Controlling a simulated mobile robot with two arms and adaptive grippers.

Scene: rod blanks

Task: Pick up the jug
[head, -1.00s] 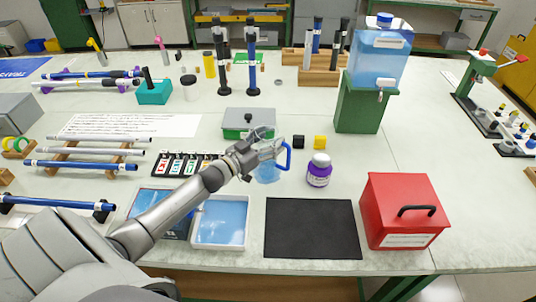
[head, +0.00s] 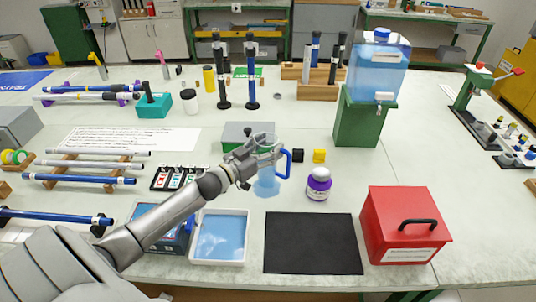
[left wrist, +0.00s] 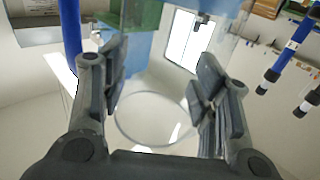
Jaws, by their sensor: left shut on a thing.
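The jug (head: 267,183) is clear with a light blue tint and has a blue handle (head: 288,163) on its right side. It stands upright near the middle of the table. My left gripper (head: 266,152) is shut on the jug's upper part and hides some of it. In the left wrist view, the fingers (left wrist: 155,95) lie on both sides of the clear jug, with a round outline between them and the blue handle (left wrist: 71,30) at the left. I cannot tell whether the jug's base touches the table. My right gripper is out of view.
A grey-green box (head: 236,131) is just behind. A black mat (head: 313,243), a red box (head: 405,225) and a white tray (head: 218,237) are in front. A water dispenser (head: 377,68) stands behind right.

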